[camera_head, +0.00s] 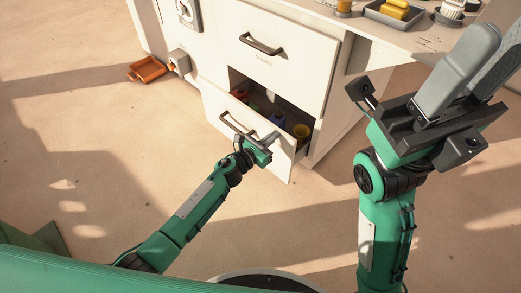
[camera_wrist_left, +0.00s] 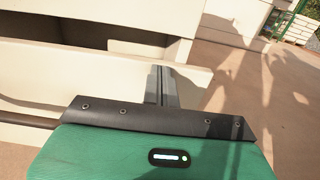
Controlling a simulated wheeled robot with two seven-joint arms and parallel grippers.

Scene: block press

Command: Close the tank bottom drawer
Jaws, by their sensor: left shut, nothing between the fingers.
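The bottom drawer (camera_head: 222,108) of the white cabinet is pulled partway out in the head view. Its front has a dark bar handle (camera_head: 236,127). Small coloured items, including a yellow cup (camera_head: 301,131) and a blue one (camera_head: 278,121), lie inside. My left gripper (camera_head: 274,137) is shut and empty, by the right part of the drawer front; I cannot tell whether it touches. The left wrist view shows its shut fingers (camera_wrist_left: 161,86) in front of the pale drawer front (camera_wrist_left: 190,80). My right gripper (camera_head: 484,68) is raised at the right, apart from the cabinet, its fingers apart and empty.
A closed upper drawer (camera_head: 285,65) with its own handle (camera_head: 262,45) sits above. An orange tray (camera_head: 148,70) lies on the floor at left. The counter (camera_head: 395,38) holds a grey tray (camera_head: 388,16) with yellow items.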

